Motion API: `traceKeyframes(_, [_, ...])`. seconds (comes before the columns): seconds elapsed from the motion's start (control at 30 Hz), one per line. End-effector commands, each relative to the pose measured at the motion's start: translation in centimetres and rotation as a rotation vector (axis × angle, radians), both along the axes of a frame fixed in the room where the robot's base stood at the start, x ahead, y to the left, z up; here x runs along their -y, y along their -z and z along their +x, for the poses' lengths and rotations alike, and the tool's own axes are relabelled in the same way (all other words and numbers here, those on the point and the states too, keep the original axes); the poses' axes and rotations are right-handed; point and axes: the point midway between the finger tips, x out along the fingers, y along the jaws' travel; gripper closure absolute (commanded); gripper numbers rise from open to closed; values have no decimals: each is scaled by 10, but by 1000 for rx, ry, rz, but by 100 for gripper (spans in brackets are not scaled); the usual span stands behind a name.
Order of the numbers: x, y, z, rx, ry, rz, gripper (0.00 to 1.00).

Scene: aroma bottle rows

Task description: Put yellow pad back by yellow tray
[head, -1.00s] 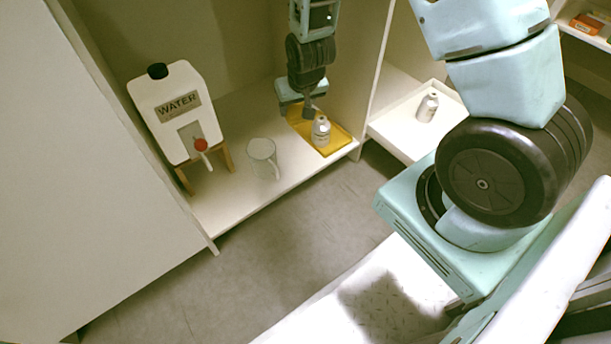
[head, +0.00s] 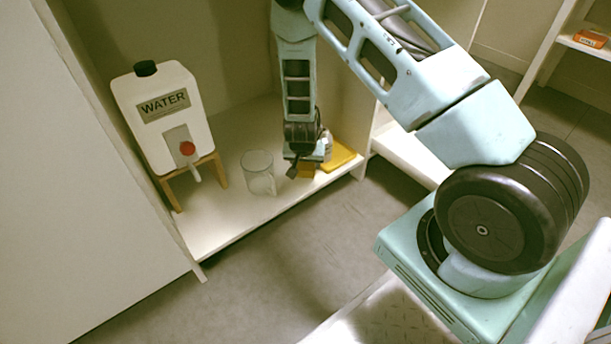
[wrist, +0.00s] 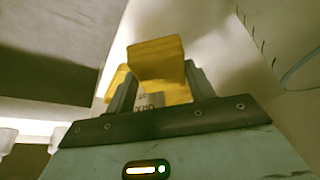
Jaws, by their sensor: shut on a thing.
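My gripper (head: 303,168) is low over the shelf, between the glass beaker and the yellow tray. It is shut on the yellow pad (wrist: 155,60), which shows between the fingers in the wrist view. A bit of yellow at the fingertips in the head view (head: 307,172) appears to be the same pad. The yellow tray (head: 340,156) lies flat on the shelf, just right of my gripper and partly hidden by it. A grey bottle (head: 327,142) shows partly behind my gripper, at the tray. A printed label (wrist: 150,101) shows between the fingers; what bears it is unclear.
A clear glass beaker (head: 258,175) stands close left of my gripper. A white water container (head: 165,115) with a red tap stands on a wooden stand further left. The cabinet's side wall rises just right of the tray. The shelf's front edge is free.

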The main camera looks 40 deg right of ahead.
Motion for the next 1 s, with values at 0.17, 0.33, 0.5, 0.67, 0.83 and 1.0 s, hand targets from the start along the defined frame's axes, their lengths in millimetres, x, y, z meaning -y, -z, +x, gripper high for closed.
traceKeyframes(0.17, [0, 28, -1, -1, 1, 0, 68])
traceKeyframes(0.33, [0, 34, 0, 1, 0, -1, 68])
traceKeyframes(0.5, [0, 33, 0, 0, 0, 0, 68])
traceKeyframes(0.67, [0, 36, 0, 0, -1, 0, 41])
traceKeyframes(0.83, [0, 36, 0, 0, -1, 0, 24])
traceKeyframes(1.0, [0, 35, 0, 0, -1, 0, 24])
